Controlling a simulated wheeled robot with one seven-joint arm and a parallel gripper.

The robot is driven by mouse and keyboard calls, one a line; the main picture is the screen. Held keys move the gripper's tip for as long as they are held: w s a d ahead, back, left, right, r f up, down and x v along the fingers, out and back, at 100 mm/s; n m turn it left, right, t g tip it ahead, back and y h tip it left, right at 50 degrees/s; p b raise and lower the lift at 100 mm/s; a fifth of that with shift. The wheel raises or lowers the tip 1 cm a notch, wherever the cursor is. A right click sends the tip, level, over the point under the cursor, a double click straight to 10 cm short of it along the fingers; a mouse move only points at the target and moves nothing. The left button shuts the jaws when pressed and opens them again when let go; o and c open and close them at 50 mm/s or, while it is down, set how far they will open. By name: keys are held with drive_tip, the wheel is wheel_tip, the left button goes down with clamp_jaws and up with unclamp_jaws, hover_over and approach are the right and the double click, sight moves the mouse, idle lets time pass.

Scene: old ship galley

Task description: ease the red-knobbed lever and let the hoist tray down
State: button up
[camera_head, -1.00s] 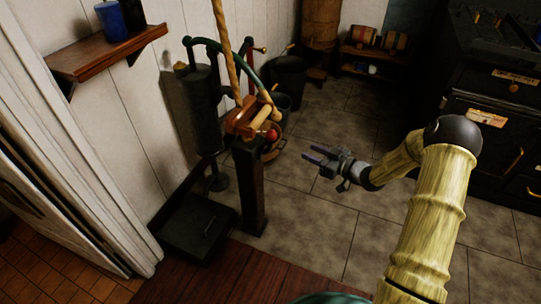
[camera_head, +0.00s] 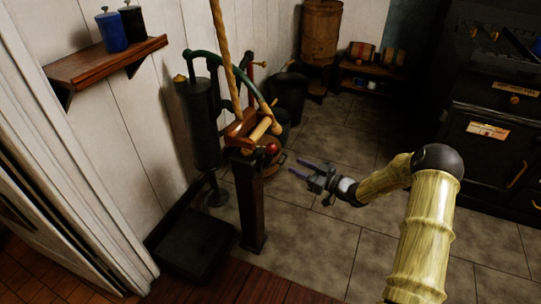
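The red knob of the lever (camera_head: 272,149) shows near the top of a dark wooden post (camera_head: 250,205), beside a wooden roller (camera_head: 259,129) with a rope (camera_head: 224,55) rising from it. My gripper (camera_head: 299,169) is open and empty, its two thin fingers pointing left toward the post. It is a short way right of and below the red knob in the picture, apart from it. A dark flat platform (camera_head: 195,243), which may be the hoist tray, lies low at the left foot of the post; I cannot tell for sure.
A dark cylinder with a green pipe (camera_head: 198,120) stands behind the post. A wooden shelf (camera_head: 108,60) with blue and dark canisters is on the left wall. A black stove (camera_head: 490,150) fills the right. Tiled floor (camera_head: 320,240) is clear between.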

sight(270, 154)
drive_tip(key=b+x, duration=0.1)
drive_tip(key=x, duration=1.1)
drive_tip(key=shift+w+a+b, duration=0.1)
drive_tip(key=shift+b, duration=0.3)
drive_tip(key=shift+c, duration=0.5)
clamp_jaws()
